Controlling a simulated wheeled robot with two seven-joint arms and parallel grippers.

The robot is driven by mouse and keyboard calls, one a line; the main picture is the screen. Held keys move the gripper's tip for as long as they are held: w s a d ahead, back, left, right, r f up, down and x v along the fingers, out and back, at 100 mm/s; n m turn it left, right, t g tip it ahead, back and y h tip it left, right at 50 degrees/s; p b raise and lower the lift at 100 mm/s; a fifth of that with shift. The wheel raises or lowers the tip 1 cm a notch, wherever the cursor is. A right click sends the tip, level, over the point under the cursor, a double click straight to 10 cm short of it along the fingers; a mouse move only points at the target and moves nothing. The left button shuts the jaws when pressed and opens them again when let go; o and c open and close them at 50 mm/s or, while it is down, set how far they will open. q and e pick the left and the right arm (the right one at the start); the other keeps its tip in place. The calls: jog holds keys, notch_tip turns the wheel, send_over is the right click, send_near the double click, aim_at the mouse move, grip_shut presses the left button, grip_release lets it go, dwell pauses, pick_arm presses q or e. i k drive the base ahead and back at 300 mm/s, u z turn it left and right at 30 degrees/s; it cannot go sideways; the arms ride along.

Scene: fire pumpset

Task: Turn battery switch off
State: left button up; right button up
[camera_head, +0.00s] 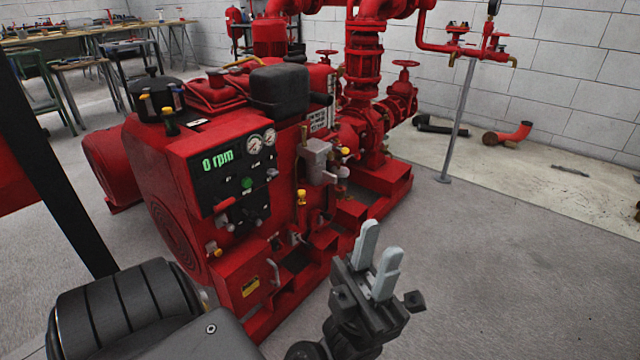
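The red fire pumpset (235,140) stands in the middle of the view. Its control panel (240,165) has a green "0 rpm" display, two gauges, a green button and dark switches. Low on its front is a red box (248,272) with a yellow label and a small pale lever (274,271). No label legible here tells which part is the battery switch. My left gripper (381,239) is right of the red box and nearer to me, apart from the pumpset. Its two pale fingers point up with a gap between them, and nothing is held. My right gripper is out of view.
Red pipes and valves (365,85) rise behind the pumpset. A grey stand (458,120) holds up a pipe on the right. Workbenches (90,42) stand at the back left. The grey floor (530,260) at the right is clear.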

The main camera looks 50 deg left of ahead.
aim_at(280, 247)
jog(key=i, duration=2.65)
jog(key=u, duration=3)
jog(key=k, duration=0.15)
jog(key=z, duration=0.35)
